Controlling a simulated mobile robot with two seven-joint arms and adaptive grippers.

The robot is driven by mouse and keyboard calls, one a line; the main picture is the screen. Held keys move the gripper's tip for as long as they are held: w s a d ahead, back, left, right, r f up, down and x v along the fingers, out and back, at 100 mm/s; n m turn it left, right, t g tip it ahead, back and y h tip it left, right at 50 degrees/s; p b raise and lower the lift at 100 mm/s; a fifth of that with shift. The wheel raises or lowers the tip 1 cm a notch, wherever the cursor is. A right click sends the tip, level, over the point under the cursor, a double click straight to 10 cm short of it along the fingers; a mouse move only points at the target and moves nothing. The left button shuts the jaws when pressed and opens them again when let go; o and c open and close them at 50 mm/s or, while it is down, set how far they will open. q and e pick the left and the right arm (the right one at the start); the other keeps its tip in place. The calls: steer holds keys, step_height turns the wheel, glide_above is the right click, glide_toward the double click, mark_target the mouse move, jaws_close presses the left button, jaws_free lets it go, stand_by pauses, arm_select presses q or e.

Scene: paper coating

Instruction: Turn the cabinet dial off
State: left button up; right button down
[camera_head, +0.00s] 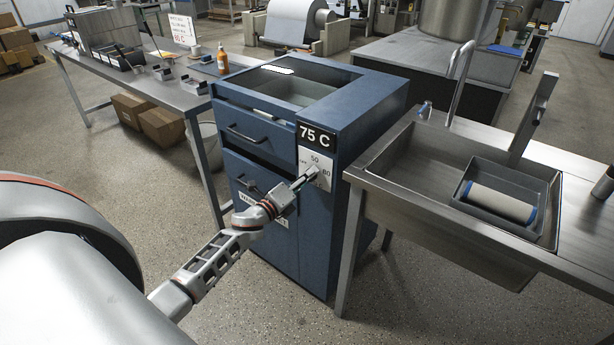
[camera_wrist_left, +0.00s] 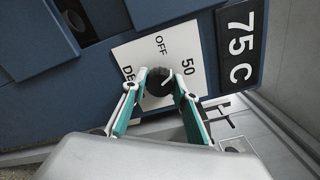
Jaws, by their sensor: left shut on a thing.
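The blue cabinet (camera_head: 375,120) stands in the middle of the head view, with a "75 C" display (camera_head: 315,137) on its front. The round black dial (camera_wrist_left: 159,82) shows in the left wrist view, between my fingertips. Its white mark slants toward the 50 side of the plate. My left gripper (camera_head: 312,176) is shut on the dial, one teal-lined finger on each side; it also shows in the left wrist view (camera_wrist_left: 160,84). My right gripper is not in view.
A steel sink bench (camera_head: 375,176) with a grey tray (camera_head: 465,193) holding a roller stands right of the cabinet. A long worktable (camera_head: 185,98) with an orange bottle (camera_head: 222,60) is at the left, with cardboard boxes (camera_head: 163,126) underneath. Cabinet drawer handles (camera_head: 240,135) project near my arm.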

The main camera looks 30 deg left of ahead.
arm_select(q)
steer(key=n+p, duration=0.1)
steer(key=n, duration=0.4)
steer(key=shift+r+p, duration=0.15)
steer(key=shift+p, duration=0.25)
steer(key=shift+n+p, duration=0.35)
steer(key=shift+n, duration=1.25)
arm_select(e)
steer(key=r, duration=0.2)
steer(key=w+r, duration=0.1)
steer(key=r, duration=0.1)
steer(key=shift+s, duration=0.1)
arm_select(q)
steer(key=o, duration=1.1)
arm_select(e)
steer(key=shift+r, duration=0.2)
arm_select(q)
steer(key=shift+s, duration=0.1)
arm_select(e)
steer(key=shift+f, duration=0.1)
